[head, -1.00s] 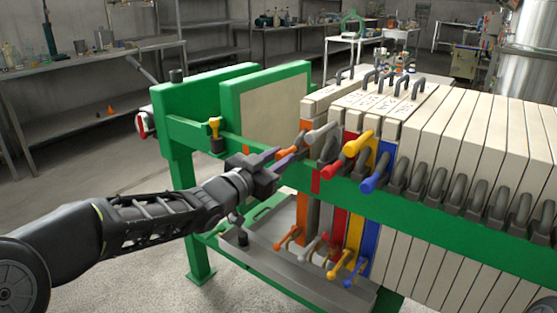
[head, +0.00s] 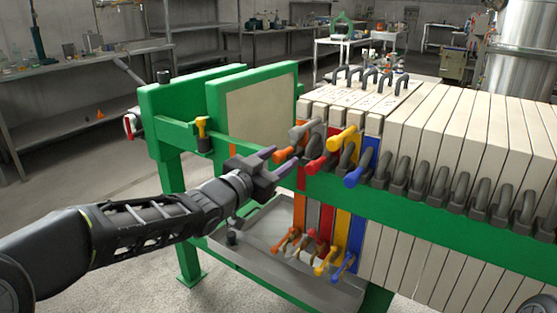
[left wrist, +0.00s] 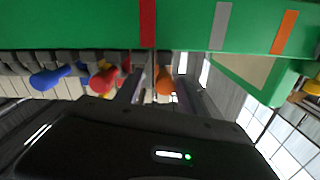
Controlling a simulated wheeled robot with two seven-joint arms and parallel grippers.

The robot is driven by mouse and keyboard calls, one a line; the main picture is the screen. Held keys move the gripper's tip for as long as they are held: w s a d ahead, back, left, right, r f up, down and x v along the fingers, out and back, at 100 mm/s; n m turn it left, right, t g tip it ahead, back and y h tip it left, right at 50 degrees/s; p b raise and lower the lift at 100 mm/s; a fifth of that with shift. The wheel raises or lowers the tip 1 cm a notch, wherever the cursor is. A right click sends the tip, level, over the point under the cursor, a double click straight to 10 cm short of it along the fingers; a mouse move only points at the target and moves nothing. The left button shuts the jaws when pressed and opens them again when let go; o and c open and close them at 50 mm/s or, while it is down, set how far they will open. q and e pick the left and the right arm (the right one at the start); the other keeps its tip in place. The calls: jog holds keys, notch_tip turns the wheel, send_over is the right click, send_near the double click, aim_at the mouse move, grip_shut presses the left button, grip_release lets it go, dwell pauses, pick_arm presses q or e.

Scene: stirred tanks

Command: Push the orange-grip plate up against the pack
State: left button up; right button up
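The orange-grip plate (head: 299,215) stands at the left end of the pack (head: 430,125) on the green press rails. I see no clear gap between them. Its orange grip (head: 283,156) sticks out over the near rail; it also shows in the left wrist view (left wrist: 165,80). My left gripper (head: 277,159) is at this grip, its two fingers apart, one on each side of it. In the left wrist view my left gripper (left wrist: 160,92) shows space around the grip; contact with one finger is unclear. My right gripper is not in view.
Red (head: 317,165), yellow (head: 341,139) and blue (head: 358,177) grips stick out just to the right. The near green rail (head: 430,208) carries a red mark. Left of the plate is open space up to the green-framed end plate (head: 255,105). A grey tray (head: 285,285) lies below.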

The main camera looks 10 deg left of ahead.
pick_arm(q)
jog(key=p+v, duration=0.1)
jog(key=v, duration=0.7)
